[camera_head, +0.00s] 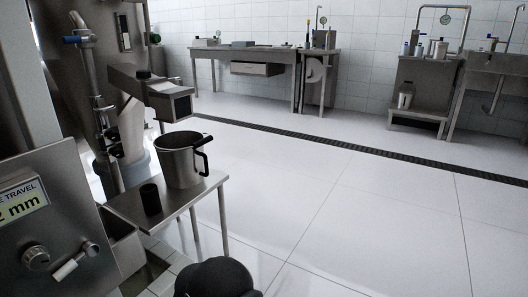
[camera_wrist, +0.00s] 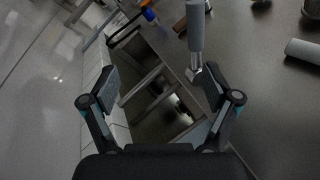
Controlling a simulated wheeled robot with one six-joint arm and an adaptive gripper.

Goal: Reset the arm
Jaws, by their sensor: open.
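My gripper (camera_wrist: 157,88) shows in the wrist view with its two dark fingers spread wide apart. It is open and nothing is between the fingers. Beyond it are a dark metal panel (camera_wrist: 265,100) on the right and an open metal frame (camera_wrist: 150,90) with a dark gap in the middle. A grey cylindrical handle (camera_wrist: 195,28) stands out near the right finger, and I cannot tell how close it is. In the head view, a black rounded part of my arm shows at the bottom edge; the fingers are not visible there.
In the head view, a steel jug (camera_head: 178,165) and a small black cup (camera_head: 150,199) stand on a small metal table (camera_head: 196,192) below a spout (camera_head: 168,102). A control panel (camera_head: 55,235) with knobs is at left. Open tiled floor (camera_head: 370,215) lies at right, benches (camera_head: 265,52) behind.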

